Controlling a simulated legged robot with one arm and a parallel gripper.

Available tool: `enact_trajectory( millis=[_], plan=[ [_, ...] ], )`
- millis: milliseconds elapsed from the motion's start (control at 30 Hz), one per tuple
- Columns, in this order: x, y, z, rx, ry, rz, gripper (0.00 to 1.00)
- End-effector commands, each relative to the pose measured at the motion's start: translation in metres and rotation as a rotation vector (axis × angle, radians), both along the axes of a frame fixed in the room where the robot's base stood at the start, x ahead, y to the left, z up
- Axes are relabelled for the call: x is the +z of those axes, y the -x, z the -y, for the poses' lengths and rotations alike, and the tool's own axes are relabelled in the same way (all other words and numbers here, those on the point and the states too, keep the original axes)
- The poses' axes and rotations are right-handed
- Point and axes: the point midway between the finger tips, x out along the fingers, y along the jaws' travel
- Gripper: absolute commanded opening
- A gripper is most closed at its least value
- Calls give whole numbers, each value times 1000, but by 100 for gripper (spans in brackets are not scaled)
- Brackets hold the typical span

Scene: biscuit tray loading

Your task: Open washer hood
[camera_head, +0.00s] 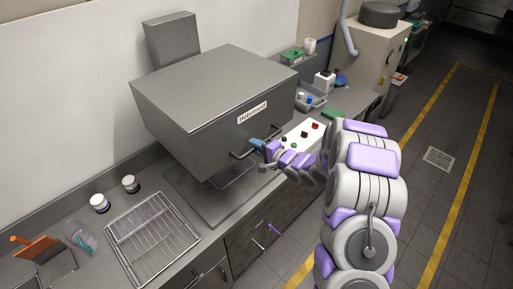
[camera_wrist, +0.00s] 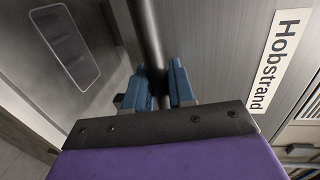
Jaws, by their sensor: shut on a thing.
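The washer hood (camera_head: 215,95) is a large steel box labelled Hobstrand, standing over the counter. A gap shows between its lower edge and the steel base (camera_head: 190,200). A bar handle (camera_head: 238,155) runs along its front. My gripper (camera_head: 258,145) is at the right part of this handle. In the wrist view, the blue fingers of my gripper (camera_wrist: 160,85) are shut around the dark handle bar (camera_wrist: 146,30), beside the Hobstrand label (camera_wrist: 283,55). The part of the bar between the fingers is partly hidden.
A wire rack (camera_head: 150,235) lies on the counter at left, near two small jars (camera_head: 130,184) and an orange-handled item (camera_head: 35,248). A white control box with buttons (camera_head: 305,135) is right of the hood. Bins and a grey machine (camera_head: 372,55) stand behind. Open floor lies at right.

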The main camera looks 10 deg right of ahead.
Motion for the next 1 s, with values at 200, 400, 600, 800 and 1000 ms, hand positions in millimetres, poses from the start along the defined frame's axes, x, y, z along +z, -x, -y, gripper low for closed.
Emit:
enact_trajectory(
  millis=[200, 400, 600, 800, 1000],
  plan=[
    [23, -1, 0, -1, 0, 2, 0],
    [24, -1, 0, -1, 0, 1, 0],
    [23, -1, 0, -1, 0, 1, 0],
    [23, -1, 0, 0, 0, 0, 42],
    [23, 0, 0, 0, 0, 0, 42]
  ],
)
